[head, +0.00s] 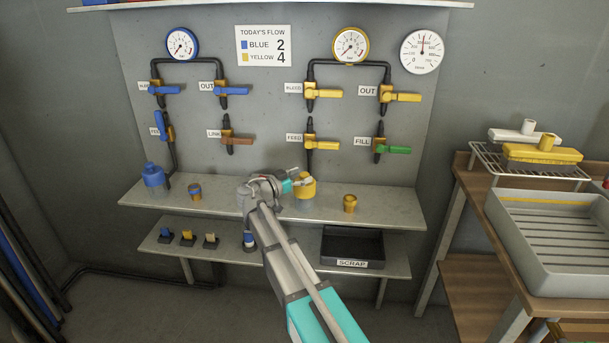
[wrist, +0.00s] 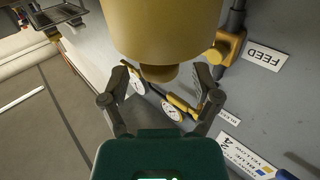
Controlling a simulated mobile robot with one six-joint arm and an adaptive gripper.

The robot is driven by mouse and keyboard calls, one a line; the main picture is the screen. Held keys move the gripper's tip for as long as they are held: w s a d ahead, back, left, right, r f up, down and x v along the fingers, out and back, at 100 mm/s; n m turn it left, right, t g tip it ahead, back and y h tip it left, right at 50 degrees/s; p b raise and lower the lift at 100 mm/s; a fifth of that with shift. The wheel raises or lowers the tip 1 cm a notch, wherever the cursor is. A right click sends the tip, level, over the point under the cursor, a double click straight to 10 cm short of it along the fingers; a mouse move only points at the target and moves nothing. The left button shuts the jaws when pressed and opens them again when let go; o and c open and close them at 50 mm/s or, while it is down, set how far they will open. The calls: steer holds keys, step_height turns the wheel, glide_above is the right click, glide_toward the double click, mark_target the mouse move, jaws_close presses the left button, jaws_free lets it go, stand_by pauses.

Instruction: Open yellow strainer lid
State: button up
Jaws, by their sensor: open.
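The yellow strainer (head: 307,188) stands upright on the upper grey shelf, partly hidden by my arm in the head view. In the wrist view its yellow body and lid (wrist: 165,28) fill the top of the picture, with a short round knob (wrist: 159,73) pointing toward my palm. My gripper (head: 297,181) is at the strainer's top left in the head view. In the wrist view my gripper (wrist: 165,76) is open, with one finger on each side of the knob and a gap on both sides. I cannot tell the exact depth between fingertips and knob.
A blue strainer (head: 153,175) and small blue-banded (head: 195,191) and yellow (head: 350,203) fittings stand on the upper shelf (head: 245,200). Valves with yellow handles, including FEED (head: 322,144), are on the wall above. A dark scrap tray (head: 352,247) sits below. A wooden bench (head: 470,222) stands right.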

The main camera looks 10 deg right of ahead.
steer(key=shift+w+d, duration=0.25)
steer(key=shift+d, duration=0.35)
jaws_close()
